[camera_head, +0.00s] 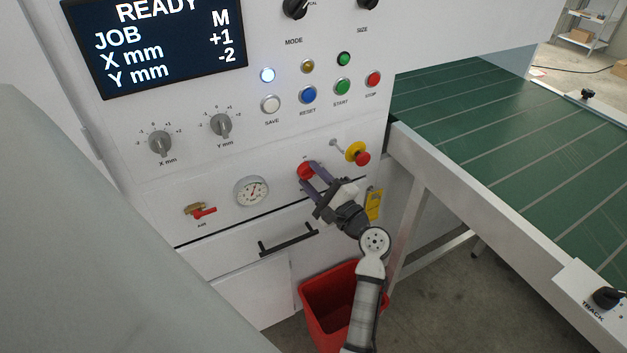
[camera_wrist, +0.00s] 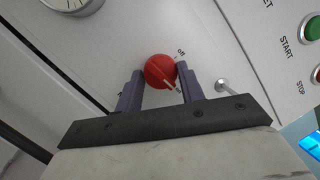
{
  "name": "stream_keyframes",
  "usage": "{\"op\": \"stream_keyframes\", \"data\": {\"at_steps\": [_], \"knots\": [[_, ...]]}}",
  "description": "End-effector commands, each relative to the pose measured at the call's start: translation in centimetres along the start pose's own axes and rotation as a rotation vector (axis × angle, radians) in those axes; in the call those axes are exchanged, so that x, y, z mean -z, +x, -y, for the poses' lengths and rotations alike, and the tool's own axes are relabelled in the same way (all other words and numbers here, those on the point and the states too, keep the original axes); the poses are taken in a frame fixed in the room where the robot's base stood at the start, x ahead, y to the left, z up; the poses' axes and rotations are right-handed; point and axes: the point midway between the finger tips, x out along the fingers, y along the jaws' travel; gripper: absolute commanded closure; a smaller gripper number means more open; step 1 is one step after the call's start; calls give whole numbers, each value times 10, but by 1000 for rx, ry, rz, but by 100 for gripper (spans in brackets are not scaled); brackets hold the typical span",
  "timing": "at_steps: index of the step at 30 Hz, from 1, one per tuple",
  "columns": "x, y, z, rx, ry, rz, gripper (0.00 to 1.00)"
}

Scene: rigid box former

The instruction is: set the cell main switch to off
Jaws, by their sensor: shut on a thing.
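The cell main switch is a round red knob (camera_head: 305,170) on the lower front panel of the white machine, left of the yellow and red emergency stop. In the wrist view the red knob (camera_wrist: 160,71) sits between my two purple fingers and carries a pale pointer line slanting to the lower right. The word "off" is printed at its upper right. My gripper (camera_head: 313,180) is at the panel, its fingers shut on the knob's sides. It also shows in the wrist view (camera_wrist: 160,88).
An emergency stop (camera_head: 358,153) and a key-like metal fitting (camera_wrist: 223,85) are close by on the right. A gauge (camera_head: 251,191) and red air valve (camera_head: 204,211) are to the left. A drawer handle (camera_head: 288,240) and red bin (camera_head: 332,300) are below.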

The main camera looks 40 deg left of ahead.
Motion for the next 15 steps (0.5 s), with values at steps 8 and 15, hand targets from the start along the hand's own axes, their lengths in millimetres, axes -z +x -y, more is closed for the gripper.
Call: {"op": "stream_keyframes", "data": {"at_steps": [8, 15], "knots": [[3, -2, 1, -55, -213, 15, 84], [3, -1, 2, -117, -432, 34, 84]]}}
